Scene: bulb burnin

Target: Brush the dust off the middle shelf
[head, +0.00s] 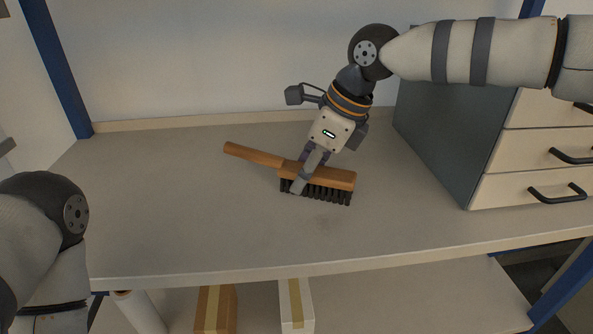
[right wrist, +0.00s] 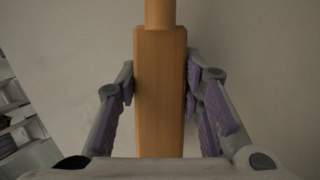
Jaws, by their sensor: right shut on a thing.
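A wooden brush (head: 335,178) with dark bristles is on the middle shelf (head: 180,220), its handle pointing to the left and back. The bristles face down, at or very near the shelf surface. My right gripper (head: 302,180) is shut on the brush's wooden block from above. In the right wrist view the block (right wrist: 160,85) sits between the two purple-padded fingers. A faint dark smudge of dust (head: 322,222) shows on the shelf just in front of the bristles. My left arm shows at the left edge, but its gripper is out of view.
A drawer unit (head: 450,130) with black handles stands on the right of the shelf. Boxes (head: 215,308) and a white roll (head: 140,310) sit on the level below. Blue posts (head: 58,70) frame the shelf. The shelf's left half is clear.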

